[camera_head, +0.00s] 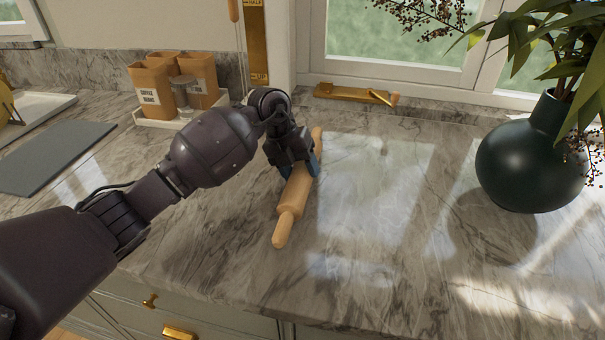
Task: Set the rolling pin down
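The wooden rolling pin (292,196) is in the middle of the head view, over the grey marble counter. One handle points toward the front edge and the other toward the window. My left gripper (299,166) is around the pin's body from above, with a blue finger pad on each side of it. The fingers look shut on the pin. The pin lies on the counter or very close above it; I cannot tell which. My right gripper is not in view.
A dark green round vase (530,165) with leafy branches stands at the right. A brass object (352,94) lies by the window. The marble counter (390,215) right of the pin is clear.

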